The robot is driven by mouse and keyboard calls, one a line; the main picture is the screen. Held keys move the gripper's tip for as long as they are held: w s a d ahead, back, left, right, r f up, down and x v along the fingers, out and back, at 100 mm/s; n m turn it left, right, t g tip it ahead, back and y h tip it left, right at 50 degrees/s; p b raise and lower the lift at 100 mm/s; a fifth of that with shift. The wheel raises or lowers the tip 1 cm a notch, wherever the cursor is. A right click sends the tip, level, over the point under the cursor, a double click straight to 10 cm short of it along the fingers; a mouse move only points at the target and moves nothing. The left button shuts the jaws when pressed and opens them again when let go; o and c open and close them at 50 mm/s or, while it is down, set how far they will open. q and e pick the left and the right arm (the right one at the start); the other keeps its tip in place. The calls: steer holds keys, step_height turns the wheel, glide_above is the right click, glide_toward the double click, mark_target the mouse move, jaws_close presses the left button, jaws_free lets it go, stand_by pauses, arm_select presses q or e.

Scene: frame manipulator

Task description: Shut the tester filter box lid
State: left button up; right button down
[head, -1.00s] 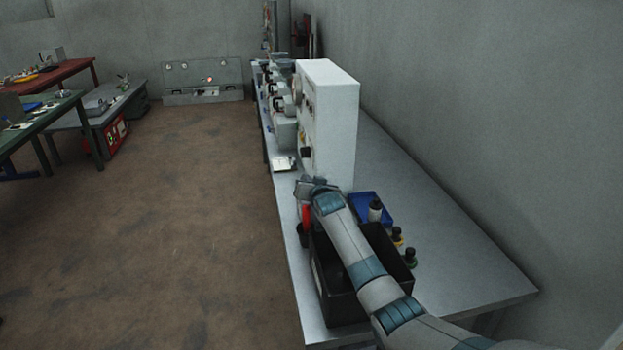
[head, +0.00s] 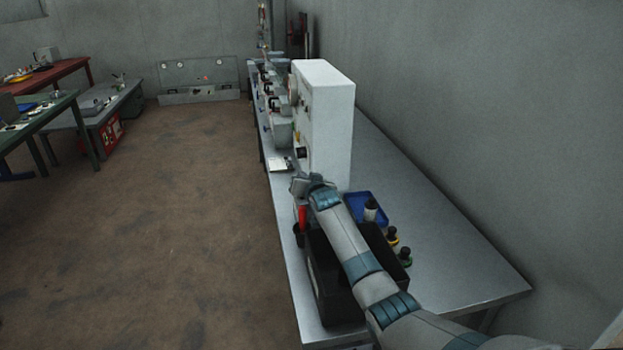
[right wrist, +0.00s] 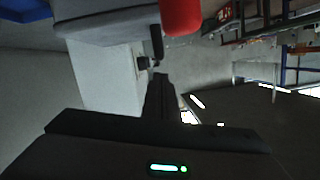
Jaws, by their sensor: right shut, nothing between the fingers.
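A black box (head: 333,295) stands at the near end of the grey bench, partly hidden under my right forearm. I take it to be the filter box. Its top looks flat and covered, but my arm hides much of it. The tall white tester cabinet (head: 330,125) stands behind it. My right gripper (head: 300,185) is above the bench's left edge, beyond the black box and in front of the cabinet. In the right wrist view its dark fingers (right wrist: 160,95) are together and empty. My left gripper is not in view.
A red-handled item (head: 302,217) stands beside the black box; a red object (right wrist: 180,15) shows close in the wrist view. A blue tray (head: 358,203) and small bottles (head: 391,236) are to its right. The bench top (head: 440,250) is clear further right.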

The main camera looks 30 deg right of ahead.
steer(key=r+b+v, duration=0.2)
steer(key=v, duration=0.8)
steer(key=shift+s+d+r, duration=0.1)
stand_by(0.7)
